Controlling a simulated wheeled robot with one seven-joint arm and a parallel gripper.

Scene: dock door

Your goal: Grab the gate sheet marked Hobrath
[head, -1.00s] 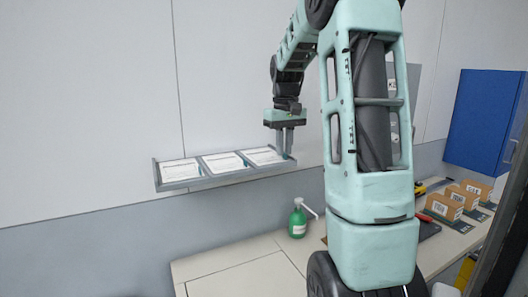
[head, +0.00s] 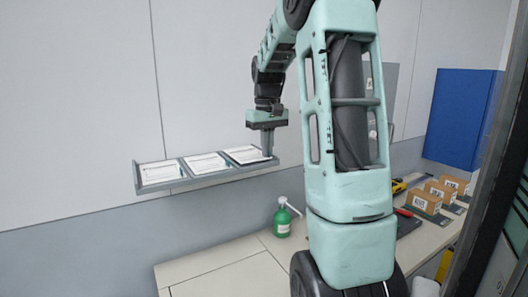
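Three white printed sheets lie side by side in a grey wall tray (head: 200,179): a left sheet (head: 159,172), a middle sheet (head: 204,163) and a right sheet (head: 244,155). Their print is too small to read, so I cannot tell which is marked Hobrath. My gripper (head: 267,151) points down at the right end of the tray, with its fingers at the right edge of the right sheet. The fingers overlap in this view, so I cannot tell whether they are shut on that sheet.
Below the tray is a pale bench (head: 225,267) with a green pump bottle (head: 282,220). Several brown boxes (head: 440,190) stand at the right. A blue wall cabinet (head: 460,117) hangs above them. The bench's left part is clear.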

